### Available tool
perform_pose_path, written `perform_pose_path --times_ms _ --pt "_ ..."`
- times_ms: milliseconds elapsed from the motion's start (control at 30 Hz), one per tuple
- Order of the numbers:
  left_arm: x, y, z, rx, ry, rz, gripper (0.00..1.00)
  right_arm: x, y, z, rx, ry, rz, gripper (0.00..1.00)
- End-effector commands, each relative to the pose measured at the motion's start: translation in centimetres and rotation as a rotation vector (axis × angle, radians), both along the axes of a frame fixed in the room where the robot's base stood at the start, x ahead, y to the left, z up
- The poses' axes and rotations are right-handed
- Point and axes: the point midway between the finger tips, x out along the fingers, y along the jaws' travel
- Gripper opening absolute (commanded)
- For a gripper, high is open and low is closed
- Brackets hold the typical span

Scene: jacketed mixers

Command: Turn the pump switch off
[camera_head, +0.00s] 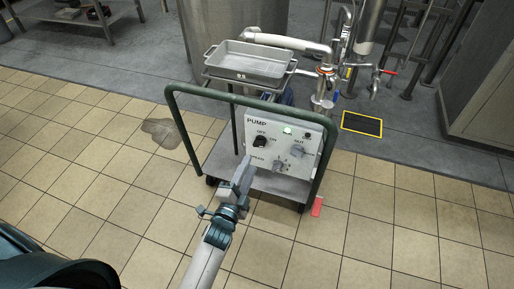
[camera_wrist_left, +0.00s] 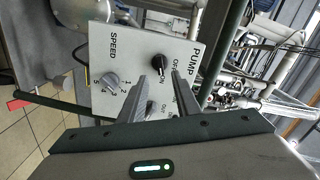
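The grey pump panel (camera_head: 284,143) is mounted on a cart with a green frame. Its black pump switch (camera_head: 260,141) sits by the OFF and ON labels; I cannot tell surely which its pointer faces. The switch also shows in the left wrist view (camera_wrist_left: 158,63), just beyond the fingertips. A green lamp (camera_head: 287,130) on the panel is lit. My left gripper (camera_head: 243,172) is in front of the panel, lower left of the switch. In the wrist view its fingers (camera_wrist_left: 168,72) stand apart with nothing between them. My right gripper is not in view.
Grey knobs (camera_head: 298,150) and (camera_head: 281,165) sit on the panel near the switch. The cart's green rail (camera_head: 175,120) rises on both sides. A metal tray (camera_head: 247,63) stands above, with pipes behind. A puddle (camera_head: 162,132) and a red object (camera_head: 317,206) are on the floor.

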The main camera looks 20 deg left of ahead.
Motion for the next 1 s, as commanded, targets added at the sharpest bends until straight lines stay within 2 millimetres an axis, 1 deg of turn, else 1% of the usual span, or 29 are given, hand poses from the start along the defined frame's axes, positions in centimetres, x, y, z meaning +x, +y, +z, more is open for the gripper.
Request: perform_pose_path --times_ms 33,300,500,700,967,1000 --pt "1.0 0.0 0.2 0.000 -0.002 0.000 0.30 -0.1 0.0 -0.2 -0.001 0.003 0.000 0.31" --pt "5.7 -0.2 0.1 0.000 -0.001 0.000 0.30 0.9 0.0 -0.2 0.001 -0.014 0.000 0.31" --pt "8.1 -0.3 0.0 0.000 0.000 0.000 0.30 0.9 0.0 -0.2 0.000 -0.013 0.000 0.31" --pt "9.1 -0.3 0.0 0.000 0.000 0.000 0.30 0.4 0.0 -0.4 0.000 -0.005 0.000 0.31" --pt "9.1 -0.3 0.0 0.000 0.000 0.000 0.30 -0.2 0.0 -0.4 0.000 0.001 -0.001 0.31" --pt "9.1 -0.3 0.0 0.000 0.000 0.000 0.27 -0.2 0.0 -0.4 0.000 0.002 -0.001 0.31"
